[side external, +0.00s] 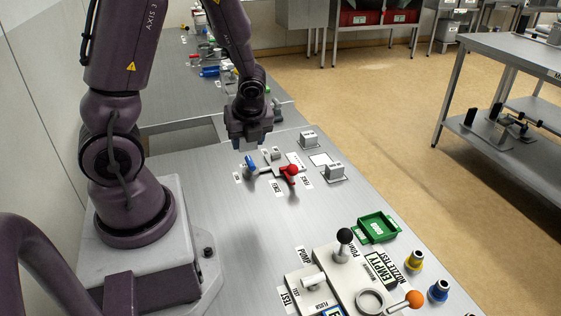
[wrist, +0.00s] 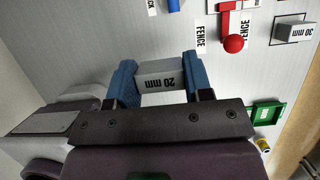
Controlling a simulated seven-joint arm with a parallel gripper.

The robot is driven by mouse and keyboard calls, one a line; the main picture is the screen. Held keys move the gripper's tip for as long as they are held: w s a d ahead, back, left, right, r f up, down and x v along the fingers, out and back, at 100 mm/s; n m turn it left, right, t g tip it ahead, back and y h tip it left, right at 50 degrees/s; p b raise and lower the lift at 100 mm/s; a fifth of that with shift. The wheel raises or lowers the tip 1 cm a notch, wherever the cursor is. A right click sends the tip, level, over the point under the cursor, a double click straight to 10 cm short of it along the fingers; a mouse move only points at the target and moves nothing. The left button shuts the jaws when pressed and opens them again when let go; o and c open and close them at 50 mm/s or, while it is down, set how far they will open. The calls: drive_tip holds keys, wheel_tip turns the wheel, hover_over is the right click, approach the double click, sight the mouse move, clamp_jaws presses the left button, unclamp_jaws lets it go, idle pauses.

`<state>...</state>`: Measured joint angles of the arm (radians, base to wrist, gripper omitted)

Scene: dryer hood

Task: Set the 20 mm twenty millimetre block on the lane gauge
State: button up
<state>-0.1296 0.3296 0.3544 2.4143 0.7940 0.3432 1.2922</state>
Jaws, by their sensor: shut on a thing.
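My gripper (side external: 252,143) is in the side external view, above the steel bench just behind the gauge fittings. In the wrist view my gripper (wrist: 161,83) has its blue fingers shut on the grey block marked 20 mm (wrist: 160,80). The block sits between both fingers, its label facing the camera. In the side external view I cannot make out the block. The lane gauge appears to be the fitting with a red bar (side external: 280,173), a red ball knob and a blue handle. In the wrist view its red ball (wrist: 233,43) shows near FENCE labels.
Two grey blocks (side external: 309,139) (side external: 333,171) stand on the bench with an empty white square (side external: 320,159) between them. One is marked 30 mm in the wrist view (wrist: 293,32). A green tray (side external: 378,228) and a black-knobbed lever (side external: 344,237) are nearer the camera.

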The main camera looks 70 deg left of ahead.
drive_tip(key=w+a+f, duration=0.4)
drive_tip(key=w+a, duration=0.1)
drive_tip(key=w, duration=0.1)
hover_over(278, 161)
drive_tip(key=d, duration=0.2)
wheel_tip(278, 161, down, 6)
drive_tip(key=shift+a+r, duration=0.15)
drive_tip(key=shift+r, duration=0.05)
drive_tip(key=shift+a+f, duration=0.1)
drive_tip(key=shift+f, duration=1.55)
drive_tip(key=shift+f, duration=0.2)
drive_tip(key=o, duration=0.9)
drive_tip(key=shift+o, duration=0.2)
drive_tip(key=shift+r, duration=0.15)
